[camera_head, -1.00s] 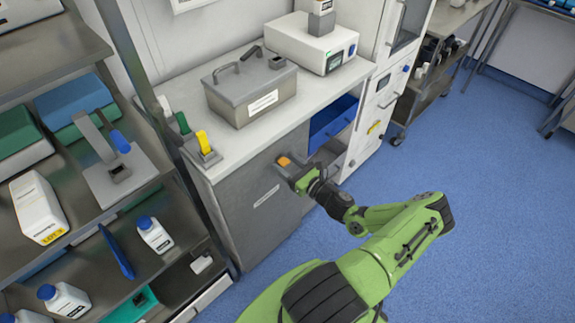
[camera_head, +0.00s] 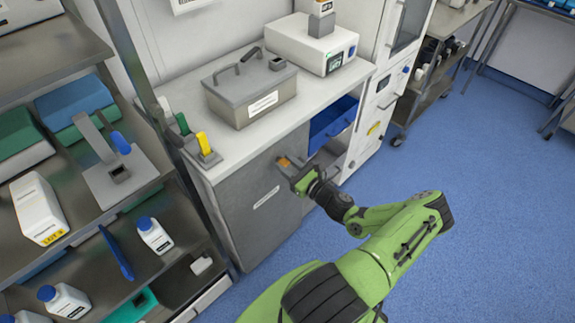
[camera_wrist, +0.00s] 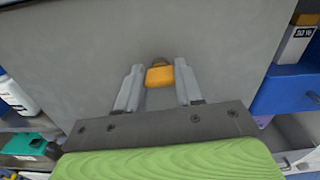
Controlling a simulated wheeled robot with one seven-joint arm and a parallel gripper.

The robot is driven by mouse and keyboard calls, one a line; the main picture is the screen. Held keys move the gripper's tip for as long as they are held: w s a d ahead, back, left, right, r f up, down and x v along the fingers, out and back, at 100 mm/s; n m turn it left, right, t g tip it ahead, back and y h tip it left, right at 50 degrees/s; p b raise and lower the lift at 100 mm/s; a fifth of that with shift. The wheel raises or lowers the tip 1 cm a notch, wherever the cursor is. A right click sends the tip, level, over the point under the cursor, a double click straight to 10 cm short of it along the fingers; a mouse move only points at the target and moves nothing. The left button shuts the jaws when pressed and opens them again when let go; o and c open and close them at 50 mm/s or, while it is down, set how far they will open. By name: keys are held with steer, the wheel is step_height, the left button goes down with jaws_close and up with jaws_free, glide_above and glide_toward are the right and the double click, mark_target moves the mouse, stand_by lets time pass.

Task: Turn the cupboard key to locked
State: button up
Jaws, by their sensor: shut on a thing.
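The cupboard door (camera_head: 262,192) is a flat grey panel under the white counter, and it looks shut. The orange key (camera_wrist: 159,76) sits at the door face, with a dark lock part just behind it in the wrist view. My gripper (camera_head: 287,163) is at the upper right of the door. In the wrist view my gripper (camera_wrist: 159,85) has one finger on each side of the key's orange head and is shut on it. In the head view the key is mostly hidden by the fingers, with only a bit of orange showing. The key's exact turn angle is hard to tell.
A blue drawer (camera_head: 333,124) stands open right of the door, close to my gripper. A grey lidded box (camera_head: 250,92) and a white device (camera_head: 312,45) stand on the counter. A loaded shelf rack is at left. The blue floor (camera_head: 480,200) at right is clear.

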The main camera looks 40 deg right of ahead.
steer(key=n, duration=0.4)
steer(key=shift+a, duration=0.1)
steer(key=n, duration=0.4)
steer(key=shift+f+n, duration=0.1)
steer(key=shift+n, duration=0.3)
steer(key=n, duration=0.4)
steer(key=shift+a+b, duration=0.1)
steer(key=shift+b, duration=0.2)
steer(key=shift+f+n, duration=0.1)
steer(key=shift+n, duration=1.9)
steer(key=o, duration=1)
steer(key=shift+o, duration=0.2)
